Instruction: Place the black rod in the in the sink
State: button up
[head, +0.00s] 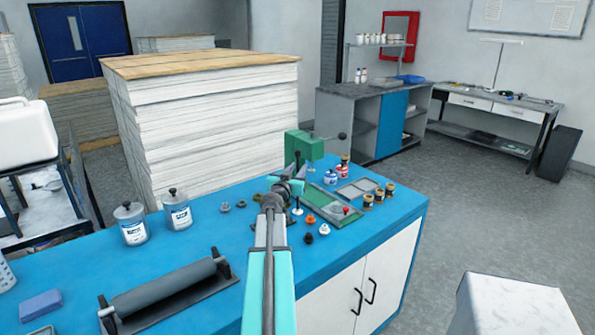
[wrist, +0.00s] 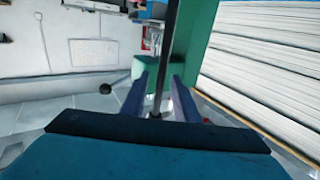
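My gripper (head: 286,180) is above the blue bench, in front of the green vise. In the wrist view its two fingers (wrist: 160,80) stand apart. A thin black rod (wrist: 170,45) runs between and past them to the top edge, with narrow gaps visible beside it. Its other end is hidden near the gripper's palm. In the head view a thin dark upright piece (head: 297,160) shows beside the fingers; I cannot tell whether it is the same rod. I cannot make out a sink in either view.
The green vise (head: 305,147) stands close behind the gripper. A black roller (head: 165,288), two lidded jars (head: 131,226) and several small parts are on the blue bench (head: 380,235). A tall paper stack (head: 205,130) rises behind. Open floor (head: 460,225) lies to the right.

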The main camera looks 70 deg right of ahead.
jog(key=shift+r+p, duration=0.2)
jog(key=shift+p, duration=0.1)
jog(key=shift+a+f, duration=0.1)
jog(key=shift+a, duration=0.25)
jog(key=a+b, duration=0.3)
jog(key=a, duration=0.8)
jog(key=shift+a+b, duration=0.2)
jog(key=shift+b, duration=0.2)
jog(key=shift+s, duration=0.1)
